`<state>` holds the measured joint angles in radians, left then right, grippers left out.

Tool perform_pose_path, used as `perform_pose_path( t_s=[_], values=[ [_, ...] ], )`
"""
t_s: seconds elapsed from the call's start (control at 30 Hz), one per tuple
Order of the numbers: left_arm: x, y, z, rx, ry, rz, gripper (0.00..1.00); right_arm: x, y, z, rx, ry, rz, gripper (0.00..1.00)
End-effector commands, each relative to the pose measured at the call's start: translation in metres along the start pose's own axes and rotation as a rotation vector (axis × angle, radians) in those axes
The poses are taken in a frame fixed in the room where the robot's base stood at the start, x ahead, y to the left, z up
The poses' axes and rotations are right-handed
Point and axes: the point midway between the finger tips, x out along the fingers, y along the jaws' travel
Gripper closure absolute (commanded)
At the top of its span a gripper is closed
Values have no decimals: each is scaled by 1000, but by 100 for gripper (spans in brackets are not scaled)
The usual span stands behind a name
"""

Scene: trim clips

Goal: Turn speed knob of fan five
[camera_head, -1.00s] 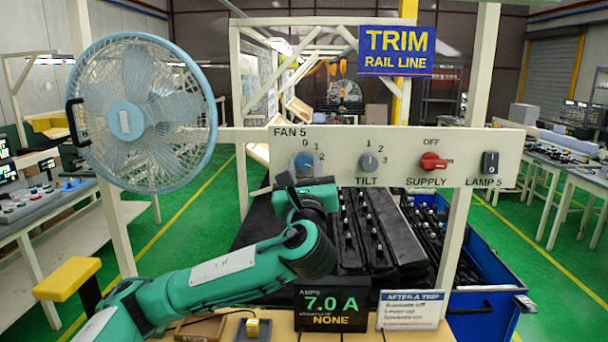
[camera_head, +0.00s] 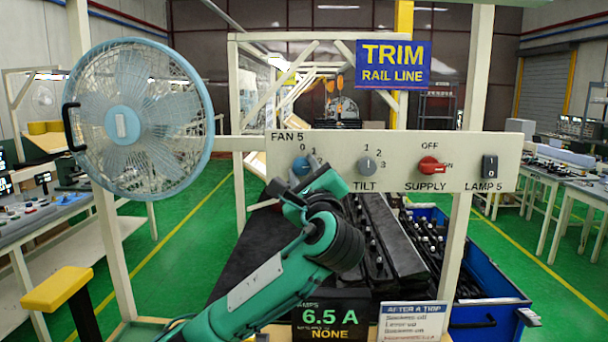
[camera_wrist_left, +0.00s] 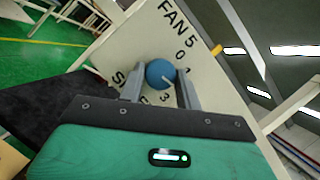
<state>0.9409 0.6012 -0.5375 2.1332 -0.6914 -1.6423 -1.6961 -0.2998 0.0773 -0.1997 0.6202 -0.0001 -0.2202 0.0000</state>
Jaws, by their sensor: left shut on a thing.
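The blue speed knob (camera_head: 301,166) is at the left end of the white FAN 5 panel (camera_head: 400,142), with the numbers 0 and 1 visible beside it. My left gripper (camera_head: 294,184) is at the knob from below and partly covers it. In the left wrist view the blue knob (camera_wrist_left: 160,73) sits between the two grey fingers of the left gripper (camera_wrist_left: 160,88), which is shut on it. A light pointer line shows on the knob. The fan (camera_head: 140,118), with a pale blue rim, stands left of the panel. My right gripper is not in view.
On the same panel are the grey TILT knob (camera_head: 367,165), the red SUPPLY knob (camera_head: 431,166) and the LAMP 5 switch (camera_head: 489,166). An amps display (camera_head: 330,320) reads 6.5 A. A sign (camera_head: 413,322) and a blue bin (camera_head: 490,290) are below right.

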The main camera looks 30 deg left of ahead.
Motion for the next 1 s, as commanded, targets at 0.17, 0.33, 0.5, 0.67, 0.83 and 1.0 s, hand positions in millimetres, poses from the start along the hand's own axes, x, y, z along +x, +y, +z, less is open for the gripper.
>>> perform_pose_path(
  t_s=[0.17, 0.33, 0.5, 0.67, 0.83, 1.0],
  values=[
    [0, 0, 0, -3, 1, 2, 89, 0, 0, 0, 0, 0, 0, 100],
    [0, 0, 0, -2, 1, 1, 89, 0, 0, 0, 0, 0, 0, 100],
    [0, 0, 0, -2, 1, 1, 44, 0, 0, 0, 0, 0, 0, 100],
    [0, 0, 0, -2, 0, 1, 44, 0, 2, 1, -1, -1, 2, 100],
    [-5, 0, -1, -2, 1, -1, 44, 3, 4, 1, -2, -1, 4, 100],
    [-32, 2, -3, -6, 2, -3, 44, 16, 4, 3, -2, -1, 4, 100]
  ],
)
